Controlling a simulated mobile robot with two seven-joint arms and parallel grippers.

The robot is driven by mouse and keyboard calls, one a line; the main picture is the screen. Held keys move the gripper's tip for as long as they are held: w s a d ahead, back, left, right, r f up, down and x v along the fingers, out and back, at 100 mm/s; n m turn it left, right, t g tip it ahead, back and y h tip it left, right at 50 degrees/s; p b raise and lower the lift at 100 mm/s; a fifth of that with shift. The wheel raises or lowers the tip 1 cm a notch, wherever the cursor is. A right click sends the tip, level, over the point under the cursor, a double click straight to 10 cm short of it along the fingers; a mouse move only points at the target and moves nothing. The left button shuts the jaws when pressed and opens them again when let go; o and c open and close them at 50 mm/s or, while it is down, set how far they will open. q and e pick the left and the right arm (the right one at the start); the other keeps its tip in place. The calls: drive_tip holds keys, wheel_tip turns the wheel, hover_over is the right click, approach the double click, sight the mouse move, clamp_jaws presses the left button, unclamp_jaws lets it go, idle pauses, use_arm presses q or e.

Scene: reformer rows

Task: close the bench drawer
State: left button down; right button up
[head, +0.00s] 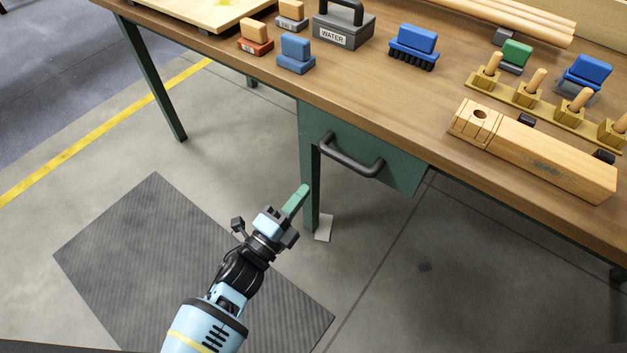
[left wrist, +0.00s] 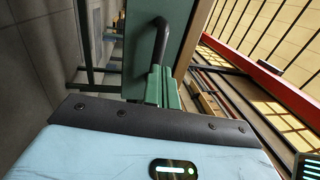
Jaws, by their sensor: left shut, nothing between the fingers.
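The bench drawer has a dark green front (head: 400,176) just under the bench top's near edge, with a black bar handle (head: 350,160). I cannot tell from the head view how far out it stands. My left gripper (head: 300,194) has its green fingers shut and empty. In the head view it shows below and left of the handle, near the bench leg; the gap in depth is unclear. In the left wrist view the shut fingers (left wrist: 160,86) point toward the handle (left wrist: 160,42) and the green drawer front (left wrist: 138,50). My right gripper is not in view.
The wooden bench top (head: 385,85) holds a WATER box (head: 344,32), brushes, blocks and a wooden mould (head: 540,158). A green leg (head: 311,190) stands close to my gripper. A dark mat (head: 150,250) lies on the floor. The floor in front of the drawer is open.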

use_arm(q)
drive_tip(key=v, duration=0.6)
drive_tip(key=shift+w+a+f, duration=0.1)
drive_tip(key=shift+w, duration=0.05)
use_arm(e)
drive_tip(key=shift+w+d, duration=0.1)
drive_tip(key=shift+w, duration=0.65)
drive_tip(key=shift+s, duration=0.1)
